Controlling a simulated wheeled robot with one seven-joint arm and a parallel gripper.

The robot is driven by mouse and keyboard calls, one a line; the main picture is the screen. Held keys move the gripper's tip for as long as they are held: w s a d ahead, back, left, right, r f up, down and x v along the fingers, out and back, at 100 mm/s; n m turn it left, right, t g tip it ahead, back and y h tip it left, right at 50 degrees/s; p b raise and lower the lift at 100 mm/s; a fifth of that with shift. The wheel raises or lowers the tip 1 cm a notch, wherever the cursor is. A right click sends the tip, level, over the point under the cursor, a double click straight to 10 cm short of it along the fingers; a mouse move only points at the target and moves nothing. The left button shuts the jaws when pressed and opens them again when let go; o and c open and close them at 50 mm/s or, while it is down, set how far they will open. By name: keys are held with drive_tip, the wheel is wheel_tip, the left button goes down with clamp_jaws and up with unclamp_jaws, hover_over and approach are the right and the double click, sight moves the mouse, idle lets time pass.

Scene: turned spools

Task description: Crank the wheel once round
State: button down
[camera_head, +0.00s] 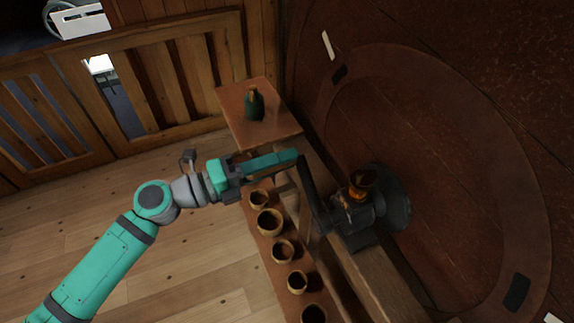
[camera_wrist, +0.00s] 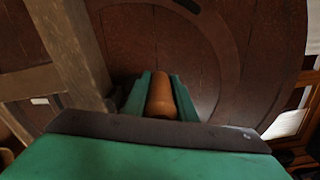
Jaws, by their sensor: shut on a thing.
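The wheel in the head view is a dark grey, round metal wheel (camera_head: 397,199) on a machine mounted on a wooden beam. A dark crank arm (camera_head: 313,196) runs from the machine up towards my gripper (camera_head: 297,156). In the wrist view my gripper (camera_wrist: 158,98) has its two green fingers on either side of an orange-brown wooden handle (camera_wrist: 161,97), and is shut on it. In the head view the fingers hide the handle. An amber piece (camera_head: 359,187) sits on top of the machine.
A shelf (camera_head: 254,219) below the arm holds several small brown pots (camera_head: 270,222). A dark green bottle (camera_head: 254,104) stands on a small wooden table (camera_head: 233,101). A large round dark red wooden panel (camera_head: 470,130) stands behind the machine. Wooden floor (camera_head: 180,265) lies open at the left.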

drive_tip(key=s+r+m, duration=0.1)
drive_tip(key=s+d+r+m, duration=0.1)
drive_tip(key=s+r+m, duration=0.1)
drive_tip(key=shift+s+d+r, duration=0.1)
drive_tip(key=shift+d, duration=0.05)
drive_tip(key=shift+s+d+r+m, duration=0.25)
drive_tip(key=shift+s+r+m, duration=0.05)
drive_tip(key=shift+s+m, duration=0.35)
drive_tip(key=shift+s+d+r+m, duration=0.3)
drive_tip(key=shift+s+m, duration=0.2)
drive_tip(key=shift+m, duration=0.25)
drive_tip(key=c, duration=1.5)
unclamp_jaws()
drive_tip(key=shift+a, duration=0.1)
